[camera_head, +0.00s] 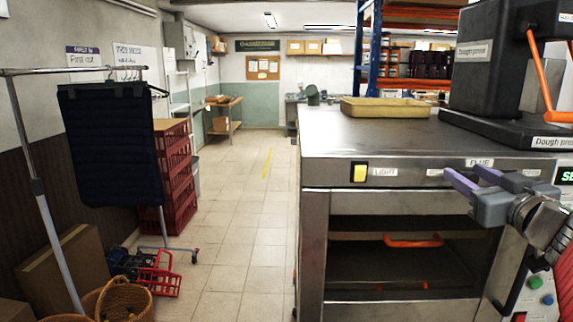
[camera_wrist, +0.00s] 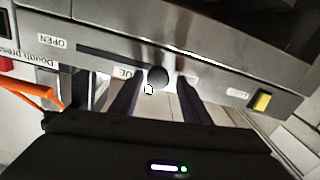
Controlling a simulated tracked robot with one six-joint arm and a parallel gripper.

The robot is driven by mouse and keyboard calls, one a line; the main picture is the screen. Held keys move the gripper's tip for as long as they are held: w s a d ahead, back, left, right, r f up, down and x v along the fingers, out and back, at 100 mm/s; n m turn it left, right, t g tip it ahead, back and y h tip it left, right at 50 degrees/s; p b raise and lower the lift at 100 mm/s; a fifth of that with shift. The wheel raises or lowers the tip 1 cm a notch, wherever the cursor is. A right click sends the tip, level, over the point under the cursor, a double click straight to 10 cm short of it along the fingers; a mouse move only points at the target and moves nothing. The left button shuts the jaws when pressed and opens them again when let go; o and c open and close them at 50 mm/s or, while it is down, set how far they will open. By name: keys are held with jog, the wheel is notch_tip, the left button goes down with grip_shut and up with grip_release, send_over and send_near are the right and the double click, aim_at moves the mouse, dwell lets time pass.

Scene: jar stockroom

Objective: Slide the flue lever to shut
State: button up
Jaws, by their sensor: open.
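The flue lever shows in the wrist view as a round black knob (camera_wrist: 157,76) on a dark slot (camera_wrist: 105,54) in the oven's steel front. The OPEN label (camera_wrist: 52,43) is beyond the slot's left end there, and the knob sits well away from it, toward the other end. I cannot tell if it is at the slot's very end. My gripper (camera_wrist: 159,84) is open, one finger on each side of the knob, with gaps visible. In the head view my gripper (camera_head: 462,171) is at the panel below the FLUE label (camera_head: 479,162); the knob is hidden there.
The oven (camera_head: 400,142) has a yellow light switch (camera_head: 359,172) left of the gripper and an orange-handled door (camera_head: 413,241) below. A dough press (camera_head: 487,66) and a yellow tray (camera_head: 386,107) stand on top. The tiled aisle (camera_head: 235,215) is clear.

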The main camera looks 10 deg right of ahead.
aim_at(470, 174)
notch_tip(470, 174, up, 9)
jog(key=shift+r, duration=0.1)
dwell(0.3)
